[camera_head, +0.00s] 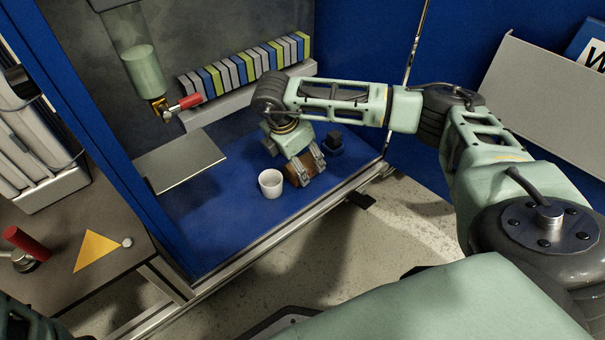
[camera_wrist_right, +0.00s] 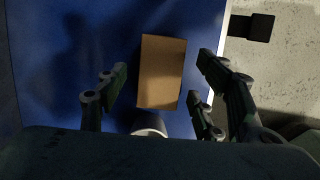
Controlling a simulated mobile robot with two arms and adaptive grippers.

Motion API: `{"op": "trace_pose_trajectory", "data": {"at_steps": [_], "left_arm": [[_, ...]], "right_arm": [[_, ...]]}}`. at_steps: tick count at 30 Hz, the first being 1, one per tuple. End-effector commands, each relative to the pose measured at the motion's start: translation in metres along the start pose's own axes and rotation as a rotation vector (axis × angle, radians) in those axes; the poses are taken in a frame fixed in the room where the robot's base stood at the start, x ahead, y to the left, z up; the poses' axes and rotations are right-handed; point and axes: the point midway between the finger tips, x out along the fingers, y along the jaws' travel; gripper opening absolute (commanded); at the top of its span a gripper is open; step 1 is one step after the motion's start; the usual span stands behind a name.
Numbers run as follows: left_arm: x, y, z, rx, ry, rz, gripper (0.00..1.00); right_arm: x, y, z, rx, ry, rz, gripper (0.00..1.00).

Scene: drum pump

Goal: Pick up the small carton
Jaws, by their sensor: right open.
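The small carton (camera_wrist_right: 160,70) is a plain brown box lying on the blue surface. It shows in the right wrist view between the spread fingers of my right gripper (camera_wrist_right: 163,78), with blue surface visible on both sides. In the head view the right gripper (camera_head: 306,170) points down over the carton (camera_head: 293,180) and hides much of it. The right gripper is open; I see no finger closed on the carton.
A white cup (camera_head: 270,184) stands just left of the carton; its rim (camera_wrist_right: 150,122) shows near the wrist. A small dark block (camera_head: 334,144) sits right of the gripper.

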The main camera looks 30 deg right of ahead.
Motion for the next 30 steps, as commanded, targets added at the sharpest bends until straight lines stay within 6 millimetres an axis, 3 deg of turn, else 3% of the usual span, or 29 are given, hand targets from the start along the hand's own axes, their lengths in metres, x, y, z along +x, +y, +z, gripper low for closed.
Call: {"op": "trace_pose_trajectory", "data": {"at_steps": [2,10,27,30], "left_arm": [[-0.0101,0.0021,-0.0035,0.0,0.0,0.0,0.0],[-0.0084,0.002,-0.003,0.0,0.001,0.001,0.0],[-0.0086,0.0019,-0.0028,0.0,0.0,0.001,0.0],[-0.0086,0.0019,-0.0027,0.0,0.0,0.001,0.0]], "right_arm": [[0.0127,-0.0003,-0.0003,0.001,-0.001,-0.001,0.61],[0.0119,-0.0002,0.0004,0.0,0.0,0.0,0.6],[0.0119,-0.0002,0.0001,-0.001,0.0,0.0,0.1],[0.0117,-0.0001,0.0001,-0.001,0.0,0.0,0.1]]}}
